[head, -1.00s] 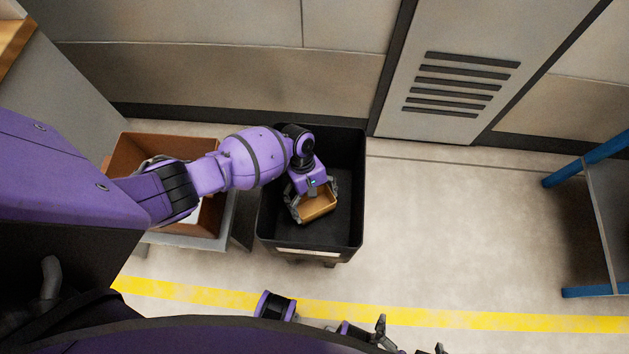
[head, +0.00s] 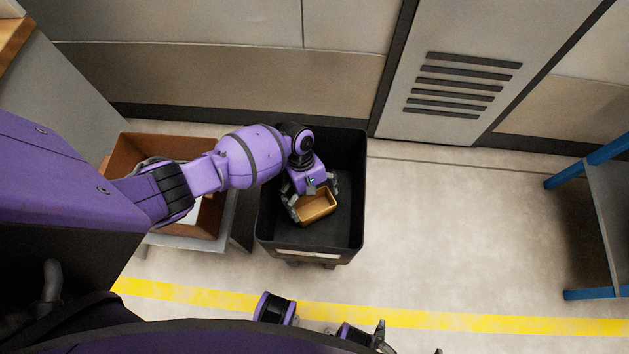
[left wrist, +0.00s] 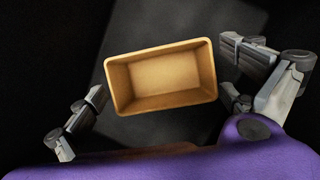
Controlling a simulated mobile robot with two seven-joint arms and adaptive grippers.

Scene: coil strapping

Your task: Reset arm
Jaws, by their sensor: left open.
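My left gripper (head: 313,201) is open inside the black bin (head: 348,185), its two fingers apart on either side of a small tan open-topped box (head: 317,207). In the left wrist view the box (left wrist: 163,78) is empty and slightly tilted in the picture. The left gripper's fingers (left wrist: 163,93) show gaps to the box on both sides there. My left arm reaches in over a brown box at the left. My right gripper (head: 408,345) is only partly in view at the bottom edge, and its jaw opening is mostly cut off.
The brown open box (head: 150,146) sits on a grey stand (head: 190,242) left of the bin. A wall and a vented panel (head: 460,85) stand behind. A blue-framed rack (head: 600,200) is at the right. Floor between bin and rack is clear, with a yellow line (head: 480,318) in front.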

